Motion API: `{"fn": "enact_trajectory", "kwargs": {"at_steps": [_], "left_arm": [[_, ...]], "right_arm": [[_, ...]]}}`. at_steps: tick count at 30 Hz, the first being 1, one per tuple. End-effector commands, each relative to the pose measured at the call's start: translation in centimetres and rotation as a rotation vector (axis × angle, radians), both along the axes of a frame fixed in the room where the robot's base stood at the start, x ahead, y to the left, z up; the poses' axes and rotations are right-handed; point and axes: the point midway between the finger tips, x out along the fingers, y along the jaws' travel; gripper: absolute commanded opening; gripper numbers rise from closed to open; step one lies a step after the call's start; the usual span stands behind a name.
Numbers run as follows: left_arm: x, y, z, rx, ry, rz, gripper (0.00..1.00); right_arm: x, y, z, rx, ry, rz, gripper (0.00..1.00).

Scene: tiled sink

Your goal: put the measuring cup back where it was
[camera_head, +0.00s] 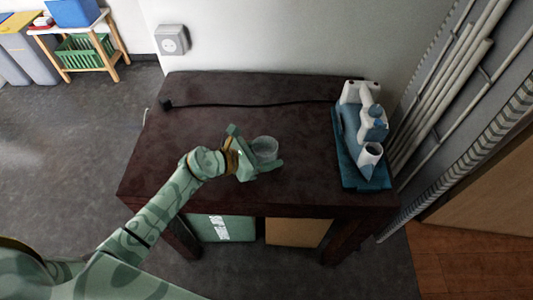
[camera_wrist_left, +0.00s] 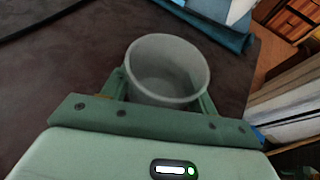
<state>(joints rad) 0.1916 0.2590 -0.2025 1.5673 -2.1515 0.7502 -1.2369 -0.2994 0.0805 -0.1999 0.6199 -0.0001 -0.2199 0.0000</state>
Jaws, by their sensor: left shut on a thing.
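The measuring cup (camera_head: 265,149) is a small translucent grey cup over the middle of the dark table. My left gripper (camera_head: 258,152) is shut on it, with one finger on each side. In the left wrist view the cup (camera_wrist_left: 167,70) stands between the fingers of the left gripper (camera_wrist_left: 163,98), its open rim facing the camera. I cannot tell whether its base touches the table. My right gripper is not in view.
The dark table (camera_head: 210,100) has free room left of and behind the cup. A black cable (camera_head: 250,104) runs along its back. A blue tray (camera_head: 352,172) with white and blue items stands at the right end. Boxes (camera_head: 298,232) sit under the table.

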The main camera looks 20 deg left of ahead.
Motion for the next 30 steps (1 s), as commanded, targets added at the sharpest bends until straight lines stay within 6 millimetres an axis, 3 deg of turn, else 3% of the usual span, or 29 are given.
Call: {"fn": "enact_trajectory", "kwargs": {"at_steps": [4,5,6,7,17,30], "left_arm": [[0.0,0.0,-0.5,0.000,0.001,-0.001,0.31],[0.0,0.0,-0.4,0.000,0.001,-0.001,0.67],[0.0,0.0,-0.4,0.000,0.001,-0.001,0.78],[0.0,0.0,-0.4,0.000,0.000,-0.001,0.80],[0.0,0.0,0.3,0.000,-0.001,0.001,0.80],[-6.4,5.8,3.7,0.003,0.001,-0.001,0.80]], "right_arm": [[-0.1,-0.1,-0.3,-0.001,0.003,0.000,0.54],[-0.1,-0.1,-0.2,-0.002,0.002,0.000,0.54],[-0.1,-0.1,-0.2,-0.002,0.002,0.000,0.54],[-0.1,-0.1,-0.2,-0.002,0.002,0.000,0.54],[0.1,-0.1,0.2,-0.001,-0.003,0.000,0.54],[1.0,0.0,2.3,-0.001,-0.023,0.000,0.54]]}}
